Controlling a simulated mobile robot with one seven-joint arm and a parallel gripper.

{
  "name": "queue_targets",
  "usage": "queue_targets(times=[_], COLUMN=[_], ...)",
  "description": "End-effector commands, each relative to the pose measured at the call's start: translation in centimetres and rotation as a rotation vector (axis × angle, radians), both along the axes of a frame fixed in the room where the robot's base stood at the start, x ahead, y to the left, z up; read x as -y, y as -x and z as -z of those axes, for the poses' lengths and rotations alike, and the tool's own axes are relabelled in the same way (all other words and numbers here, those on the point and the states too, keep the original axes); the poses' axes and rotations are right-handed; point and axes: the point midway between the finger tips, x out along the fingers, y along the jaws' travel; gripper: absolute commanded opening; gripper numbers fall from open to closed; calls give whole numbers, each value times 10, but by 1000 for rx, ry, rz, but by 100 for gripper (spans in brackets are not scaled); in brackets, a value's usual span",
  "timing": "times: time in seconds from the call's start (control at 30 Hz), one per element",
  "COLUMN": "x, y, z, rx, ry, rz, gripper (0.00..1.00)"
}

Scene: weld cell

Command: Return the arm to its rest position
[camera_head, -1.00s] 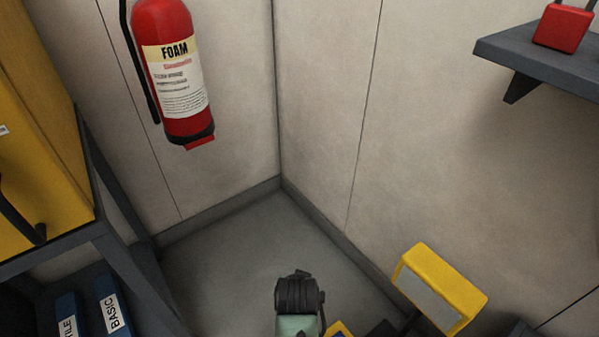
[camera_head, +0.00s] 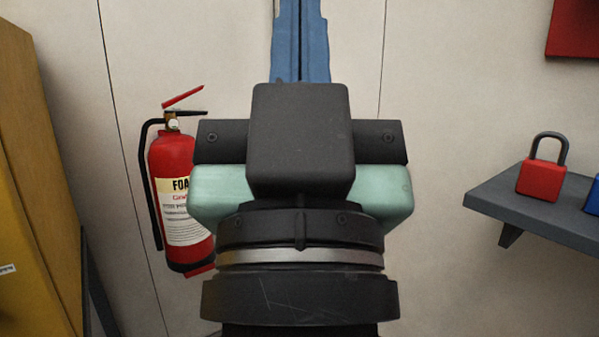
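My gripper (camera_head: 300,40) is in the middle of the head view, pointing up and away from the camera. Its black and pale green body and dark wrist fill the centre and lower middle. Two blue finger parts show side by side above the body with only a thin dark line between them, so it looks shut. The fingertips run out of the top of the picture. No held object shows.
A red foam extinguisher (camera_head: 172,200) hangs on the wall at left, partly hidden by my gripper. A yellow cabinet (camera_head: 35,240) stands at far left. A grey shelf (camera_head: 500,205) at right carries a red padlock (camera_head: 541,178) and part of a blue object (camera_head: 593,196).

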Motion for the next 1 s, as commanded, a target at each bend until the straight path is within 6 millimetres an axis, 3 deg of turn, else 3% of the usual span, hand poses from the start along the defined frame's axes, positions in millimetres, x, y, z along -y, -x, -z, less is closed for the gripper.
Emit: queue_targets(times=[0.03,0.1,1.0], x=[0,0,-1], y=[17,11,9], z=[-30,-57,-327], rx=[52,34,27], ry=[8,6,4], rz=[7,5,1], gripper=[0,0,0])
